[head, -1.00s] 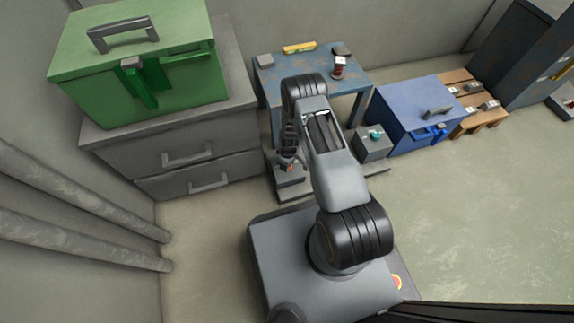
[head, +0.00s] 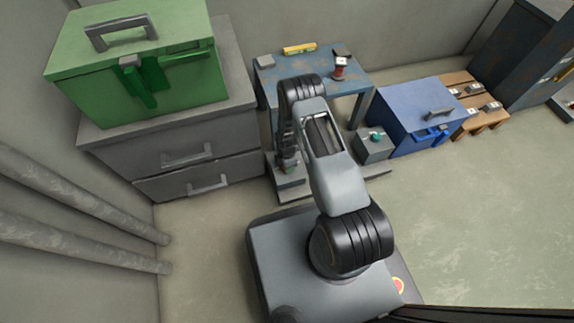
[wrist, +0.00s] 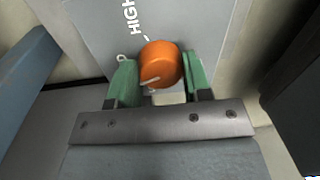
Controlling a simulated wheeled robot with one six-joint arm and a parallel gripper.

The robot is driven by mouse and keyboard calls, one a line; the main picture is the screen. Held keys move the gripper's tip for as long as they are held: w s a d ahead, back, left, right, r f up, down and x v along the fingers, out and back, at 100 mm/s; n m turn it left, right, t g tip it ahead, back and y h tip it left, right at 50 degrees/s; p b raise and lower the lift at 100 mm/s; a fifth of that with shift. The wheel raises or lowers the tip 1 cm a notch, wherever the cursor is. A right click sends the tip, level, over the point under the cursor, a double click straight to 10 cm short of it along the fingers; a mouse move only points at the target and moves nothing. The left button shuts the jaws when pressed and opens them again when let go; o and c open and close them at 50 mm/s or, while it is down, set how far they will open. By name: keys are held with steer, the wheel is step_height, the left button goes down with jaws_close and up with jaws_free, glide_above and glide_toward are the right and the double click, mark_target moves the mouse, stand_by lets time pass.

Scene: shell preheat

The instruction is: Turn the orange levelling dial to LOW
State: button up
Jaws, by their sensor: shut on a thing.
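The orange dial (wrist: 161,64) sits on a grey panel (wrist: 92,22) in the wrist view, with a pale pointer line on its lower left part. The word HIGH is printed on the panel above the dial, with small white marks around it; no LOW label shows. My gripper (wrist: 160,80) has its green fingers on the left and right sides of the dial, shut on it. In the head view my gripper (head: 285,164) is down at a low grey box (head: 290,182) beside the drawers, and the dial is hidden.
Grey drawers (head: 168,158) with a green case (head: 140,70) on top stand left. A blue table (head: 290,70) is behind the arm. A grey box with a teal knob (head: 376,138) and a blue chest (head: 418,108) stand right. The floor at right is clear.

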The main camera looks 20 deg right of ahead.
steer(key=n, duration=0.5)
steer(key=shift+a+n, duration=0.15)
steer(key=shift+n, duration=0.15)
steer(key=shift+n+h+p, duration=0.3)
steer(key=shift+n+p, duration=0.2)
steer(key=shift+n, duration=1.7)
steer(key=o, duration=0.9)
steer(key=shift+r, duration=0.1)
steer(key=r+p, duration=0.2)
steer(key=r, duration=0.2)
steer(key=r+p, duration=0.2)
steer(key=r, duration=0.3)
steer(key=r+p, duration=0.2)
steer(key=r, duration=0.2)
steer(key=shift+w+a+r, duration=0.25)
steer(key=shift+a+r, duration=0.05)
steer(key=shift+a, duration=0.05)
steer(key=shift+p, duration=0.3)
